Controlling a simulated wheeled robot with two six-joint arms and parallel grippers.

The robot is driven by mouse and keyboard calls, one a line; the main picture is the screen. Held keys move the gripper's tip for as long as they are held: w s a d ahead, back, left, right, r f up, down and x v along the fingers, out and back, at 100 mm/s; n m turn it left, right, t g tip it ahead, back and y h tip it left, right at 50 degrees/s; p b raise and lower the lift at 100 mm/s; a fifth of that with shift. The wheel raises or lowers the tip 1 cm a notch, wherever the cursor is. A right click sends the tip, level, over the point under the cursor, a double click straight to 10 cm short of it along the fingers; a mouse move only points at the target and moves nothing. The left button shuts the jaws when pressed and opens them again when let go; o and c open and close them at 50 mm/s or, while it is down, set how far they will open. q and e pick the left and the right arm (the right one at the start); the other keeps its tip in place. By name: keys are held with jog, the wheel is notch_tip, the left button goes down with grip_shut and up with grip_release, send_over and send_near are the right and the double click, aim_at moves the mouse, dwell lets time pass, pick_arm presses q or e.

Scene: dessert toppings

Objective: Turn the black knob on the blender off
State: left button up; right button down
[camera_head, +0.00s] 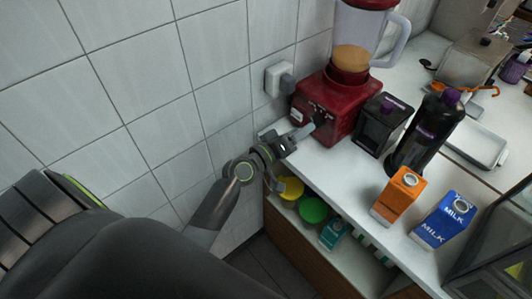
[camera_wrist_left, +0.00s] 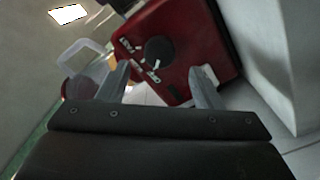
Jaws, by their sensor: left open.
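The blender has a red base (camera_head: 335,106) and a clear jar (camera_head: 379,40) holding something tan. It stands on the white counter near the tiled wall. In the left wrist view, its black round knob (camera_wrist_left: 158,49) shows on the red front (camera_wrist_left: 192,38), among white markings too small to read surely. My left gripper (camera_wrist_left: 160,82) is open and empty there. Its two fingers point at the front, with the knob between and beyond the tips in the picture. In the head view my left gripper (camera_head: 304,130) is close to the base's front; contact cannot be told.
A wall socket with a plug (camera_head: 279,78) is left of the blender. A black container (camera_head: 380,124), a dark bottle (camera_head: 430,132), an orange carton (camera_head: 398,195) and a blue milk carton (camera_head: 443,220) stand to the right. Below is a shelf with yellow and green lidded items (camera_head: 313,209).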

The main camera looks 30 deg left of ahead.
pick_arm(q)
jog(key=b+v, duration=0.2)
jog(key=v, duration=1.1)
jog(key=shift+b, duration=0.4)
jog(key=s+a+f+g+y, duration=0.2)
jog(key=a+f+g, duration=0.1)
jog(key=f, duration=0.9)
jog(key=s+a+f+g+y, duration=0.2)
jog(key=s+f, duration=0.1)
jog(key=f, duration=0.8)
jog(key=s+a+f+g+y, duration=0.2)
jog(key=a+f+g, duration=0.1)
jog(key=f, duration=0.9)
jog(key=s+f+m+g, duration=0.1)
jog(key=s+f+g, duration=0.1)
jog(key=s+f, duration=0.4)
jog(key=s+d+f+m+g, duration=0.1)
jog(key=s+f, duration=0.5)
jog(key=s, duration=0.7)
jog(key=s+f+m+g+y, duration=0.1)
jog(key=s+f+m+g, duration=0.2)
jog(key=s+f, duration=0.4)
jog(key=shift+s+d+g, duration=0.2)
jog(key=shift+s+g, duration=0.7)
jog(key=shift+s, duration=0.25)
